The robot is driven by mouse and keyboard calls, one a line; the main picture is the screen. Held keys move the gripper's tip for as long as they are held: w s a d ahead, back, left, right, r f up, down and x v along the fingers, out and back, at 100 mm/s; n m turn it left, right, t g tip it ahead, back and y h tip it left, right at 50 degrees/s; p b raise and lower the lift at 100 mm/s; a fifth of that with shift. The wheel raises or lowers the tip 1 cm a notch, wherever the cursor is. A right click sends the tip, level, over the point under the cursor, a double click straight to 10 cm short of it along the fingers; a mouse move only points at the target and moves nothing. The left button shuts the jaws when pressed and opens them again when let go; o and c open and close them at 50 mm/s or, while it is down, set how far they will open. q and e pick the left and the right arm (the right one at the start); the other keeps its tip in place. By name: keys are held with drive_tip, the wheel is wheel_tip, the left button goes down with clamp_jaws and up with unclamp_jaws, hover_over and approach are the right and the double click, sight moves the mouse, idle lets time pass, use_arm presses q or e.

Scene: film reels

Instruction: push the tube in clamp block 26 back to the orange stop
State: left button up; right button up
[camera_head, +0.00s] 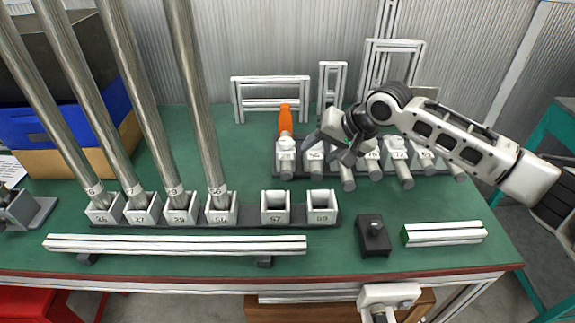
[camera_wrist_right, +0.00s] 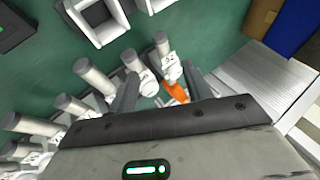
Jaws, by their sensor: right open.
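A row of light clamp blocks holds short grey tubes that stick out toward the front by differing lengths. The orange stop (camera_head: 285,119) stands behind the leftmost block (camera_head: 286,146); I cannot surely read 26 on any block. In the right wrist view the orange stop (camera_wrist_right: 176,92) shows behind a block (camera_wrist_right: 172,68) whose tube (camera_wrist_right: 161,43) sticks out. My right gripper (camera_head: 337,149) is open and empty, above the left part of the row. Its fingers straddle the view of the stop and nearest blocks, apparently above them. My left gripper is not in view.
Several long tubes (camera_head: 143,110) stand tilted in front-left blocks. Two empty blocks (camera_head: 275,208) are beside them. A white rail (camera_head: 175,244) lies in front. A black fixture (camera_head: 373,236) and short rail (camera_head: 444,233) are front right. White frames (camera_head: 270,80) stand behind.

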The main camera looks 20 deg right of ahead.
sight(289, 173)
drive_tip(key=b+x, duration=0.1)
drive_tip(key=x, duration=1.3)
drive_tip(key=shift+a+f, duration=0.15)
drive_tip(key=shift+f, duration=0.1)
